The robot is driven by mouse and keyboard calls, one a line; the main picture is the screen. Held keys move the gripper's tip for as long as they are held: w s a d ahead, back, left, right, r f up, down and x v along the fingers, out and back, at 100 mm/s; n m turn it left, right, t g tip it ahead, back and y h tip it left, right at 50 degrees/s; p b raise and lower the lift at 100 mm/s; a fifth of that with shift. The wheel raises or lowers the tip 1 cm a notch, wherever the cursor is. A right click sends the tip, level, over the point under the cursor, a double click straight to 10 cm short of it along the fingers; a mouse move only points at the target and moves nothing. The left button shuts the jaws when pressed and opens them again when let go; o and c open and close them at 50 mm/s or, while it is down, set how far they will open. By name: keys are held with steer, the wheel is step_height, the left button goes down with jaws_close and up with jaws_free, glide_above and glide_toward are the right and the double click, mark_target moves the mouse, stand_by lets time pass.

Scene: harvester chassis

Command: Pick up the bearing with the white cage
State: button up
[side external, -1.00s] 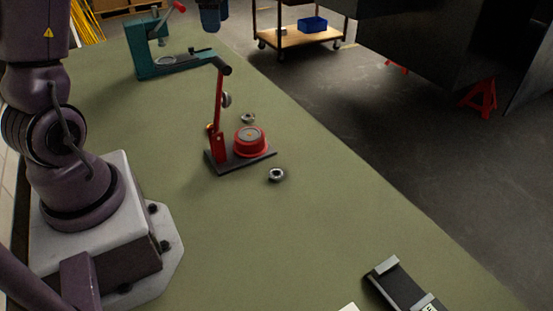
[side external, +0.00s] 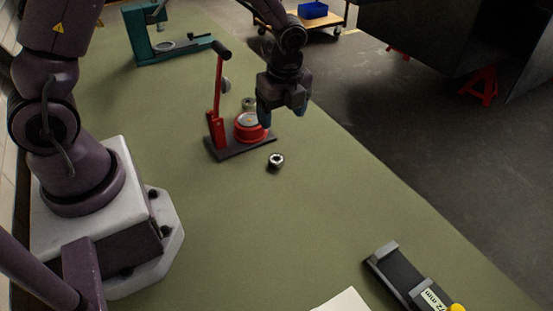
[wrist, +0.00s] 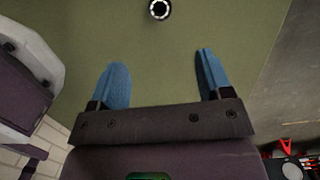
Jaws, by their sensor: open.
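A small ring bearing (side external: 276,161) lies on the green bench top, just in front of the red press. A second ring bearing (side external: 248,103) lies behind the press. Their cage colours are too small to tell in the side view. In the wrist view one bearing (wrist: 159,10) with a white segmented ring shows at the top edge, beyond my fingertips; I cannot tell which of the two it is. My gripper (side external: 282,116) hangs pointing down beside the press, above and apart from the near bearing. Its blue fingers (wrist: 161,76) are spread, with nothing between them.
The red press (side external: 250,127) with its upright lever (side external: 219,95) stands close left of my gripper. A teal frame (side external: 165,45) stands at the back. A dark gauge block (side external: 400,275) and white paper (side external: 345,302) lie at the front. The middle bench is clear.

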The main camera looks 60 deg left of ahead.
mark_target(277, 159)
steer(key=f, duration=0.4)
steer(key=a+f, duration=0.1)
steer(key=f, duration=0.9)
steer(key=shift+a, duration=0.4)
steer(key=c, duration=1)
steer(key=shift+c, duration=0.2)
steer(key=shift+r, duration=0.1)
